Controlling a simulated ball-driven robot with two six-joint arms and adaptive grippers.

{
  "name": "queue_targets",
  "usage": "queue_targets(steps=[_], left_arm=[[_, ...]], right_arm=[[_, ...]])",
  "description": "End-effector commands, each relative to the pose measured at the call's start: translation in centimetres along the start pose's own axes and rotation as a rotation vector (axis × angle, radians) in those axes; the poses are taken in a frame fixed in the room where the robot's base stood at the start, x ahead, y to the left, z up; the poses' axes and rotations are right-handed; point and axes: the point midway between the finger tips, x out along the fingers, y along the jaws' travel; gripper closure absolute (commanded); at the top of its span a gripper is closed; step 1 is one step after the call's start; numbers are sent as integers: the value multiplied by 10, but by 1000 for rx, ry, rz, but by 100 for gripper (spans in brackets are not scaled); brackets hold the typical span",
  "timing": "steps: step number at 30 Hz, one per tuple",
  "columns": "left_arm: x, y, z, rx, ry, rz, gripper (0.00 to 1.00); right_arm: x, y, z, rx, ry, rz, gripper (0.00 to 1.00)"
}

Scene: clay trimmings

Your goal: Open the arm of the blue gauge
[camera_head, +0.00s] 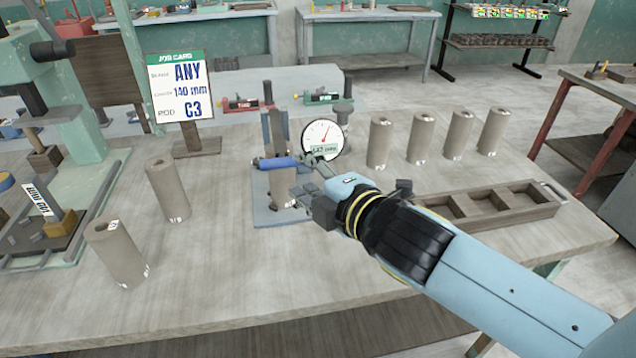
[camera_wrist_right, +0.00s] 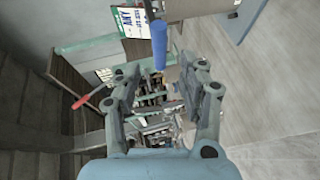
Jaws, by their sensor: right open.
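The blue gauge stands mid-table in the head view, with a blue base plate (camera_head: 264,216), a dark upright and a round white dial (camera_head: 321,138). Its arm carries a blue grip (camera_head: 278,163), lying roughly level across the front of the upright. A grey clay cylinder (camera_head: 281,188) stands behind my gripper on the plate, partly hidden. My right gripper (camera_head: 303,178) is open, just right of the blue grip. In the right wrist view, the blue grip (camera_wrist_right: 159,46) shows ahead of the open fingers (camera_wrist_right: 162,78); I cannot tell whether they touch. My left gripper is not in view.
Clay cylinders stand left (camera_head: 168,190) and in a row right (camera_head: 421,138). A wooden tray (camera_head: 490,212) lies at right. A job card (camera_head: 182,86) reads ANY, 140 mm, C3. Red (camera_head: 246,103) and green (camera_head: 322,97) devices sit behind.

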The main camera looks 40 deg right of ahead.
Motion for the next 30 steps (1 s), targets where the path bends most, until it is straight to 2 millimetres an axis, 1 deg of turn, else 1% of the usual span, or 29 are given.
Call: queue_targets(steps=[1,3,8,26,29,30], left_arm=[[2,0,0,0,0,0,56],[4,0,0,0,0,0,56],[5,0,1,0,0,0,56],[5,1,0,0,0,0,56],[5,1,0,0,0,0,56],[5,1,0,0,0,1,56]], right_arm=[[-8,-2,0,1,0,-2,58],[-16,-1,0,1,0,-1,58],[-25,0,0,2,0,0,58],[-26,0,0,6,-2,-2,58],[-28,-1,7,67,-36,-31,58],[-30,-2,12,124,-67,-58,58]])
